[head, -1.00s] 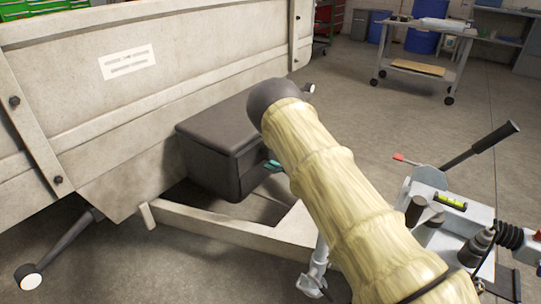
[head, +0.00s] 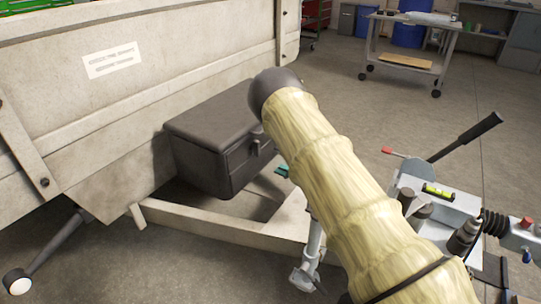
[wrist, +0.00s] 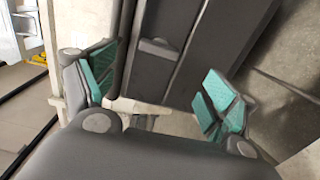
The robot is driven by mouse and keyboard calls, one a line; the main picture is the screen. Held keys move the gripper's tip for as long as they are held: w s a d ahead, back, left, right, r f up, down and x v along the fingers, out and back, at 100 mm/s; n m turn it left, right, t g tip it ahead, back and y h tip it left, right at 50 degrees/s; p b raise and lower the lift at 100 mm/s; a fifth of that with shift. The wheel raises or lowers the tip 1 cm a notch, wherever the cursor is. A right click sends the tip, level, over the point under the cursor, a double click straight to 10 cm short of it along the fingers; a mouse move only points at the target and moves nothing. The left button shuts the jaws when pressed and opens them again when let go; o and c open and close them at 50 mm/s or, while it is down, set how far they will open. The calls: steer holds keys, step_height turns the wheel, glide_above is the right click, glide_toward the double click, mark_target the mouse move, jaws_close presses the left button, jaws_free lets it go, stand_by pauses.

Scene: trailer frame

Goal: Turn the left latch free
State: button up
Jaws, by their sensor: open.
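The dark grey storage box (head: 205,150) sits on the trailer's drawbar, against the front panel. A small grey latch (head: 256,148) shows on its front face, just left of my sleeved arm; I cannot tell whether it is the left one. In the wrist view, the box face (wrist: 190,55) lies ahead with a flat latch-like piece (wrist: 158,50) on it, between and beyond my fingers. My gripper (wrist: 160,90) is open and empty, its teal pads wide apart and not visibly touching the latch. In the head view, my arm hides most of the gripper; a teal fingertip (head: 282,170) shows.
The pale trailer panel (head: 120,120) rises at left, above the drawbar (head: 225,227). The tow coupling with its black lever (head: 468,138) and spirit level (head: 438,191) stands at right, close to my arm. A workbench trolley (head: 405,50) stands farther back on open floor.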

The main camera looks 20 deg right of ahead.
steer(key=shift+v, duration=1.3)
steer(key=shift+r, duration=0.1)
